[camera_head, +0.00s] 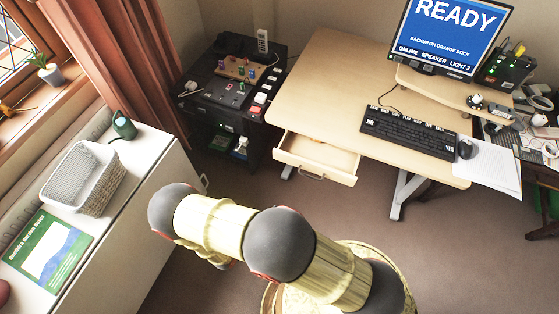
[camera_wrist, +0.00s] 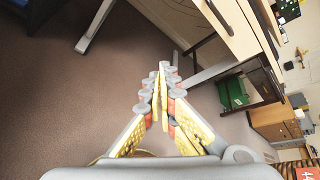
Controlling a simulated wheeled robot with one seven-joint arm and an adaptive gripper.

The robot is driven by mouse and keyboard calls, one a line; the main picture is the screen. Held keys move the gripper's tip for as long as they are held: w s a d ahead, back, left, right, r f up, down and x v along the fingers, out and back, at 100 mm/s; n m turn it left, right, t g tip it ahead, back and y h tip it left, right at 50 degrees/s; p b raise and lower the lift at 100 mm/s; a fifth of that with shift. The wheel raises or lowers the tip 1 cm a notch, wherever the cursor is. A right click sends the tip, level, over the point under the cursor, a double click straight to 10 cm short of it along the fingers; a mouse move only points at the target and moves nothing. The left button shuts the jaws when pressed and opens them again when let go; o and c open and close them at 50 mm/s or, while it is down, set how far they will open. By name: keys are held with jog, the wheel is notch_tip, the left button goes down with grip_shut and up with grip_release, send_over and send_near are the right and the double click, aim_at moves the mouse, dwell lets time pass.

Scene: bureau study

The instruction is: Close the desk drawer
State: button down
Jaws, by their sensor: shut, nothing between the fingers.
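The desk drawer (camera_head: 318,158) is pulled open below the left front of the pale wooden desk (camera_head: 320,85). Its inside shows, and a small handle (camera_head: 312,176) sits on its front panel. In the wrist view my gripper (camera_wrist: 162,72) has its fingers together, with nothing between them, above the brown floor. A pale wooden panel (camera_wrist: 238,28) shows beyond the fingertips at the upper right; I cannot tell if it is the drawer or another piece. The fingers appear apart from it. In the head view my arm hides the fingers, in front of the drawer and nearer the camera.
A black side cabinet (camera_head: 228,110) with devices stands left of the desk. A white cabinet (camera_head: 150,180) with a basket (camera_head: 85,178) runs along the left. The desk's metal leg (camera_head: 402,195) stands at right. Open carpet (camera_head: 230,190) lies before the drawer.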

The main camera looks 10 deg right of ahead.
jog(key=w+a+r+m+t, duration=0.2)
jog(key=w+r+m+t, duration=0.45)
jog(key=r, duration=0.35)
jog(key=b, duration=0.3)
send_near(285, 149)
jog(key=r, duration=0.4)
jog(key=shift+s+a+r, duration=0.15)
jog(key=shift+s, duration=0.1)
jog(key=shift+w+d, duration=0.4)
jog(key=shift+w, duration=0.2)
jog(key=b+x, duration=0.1)
jog(key=x, duration=0.8)
jog(key=shift+d, duration=0.1)
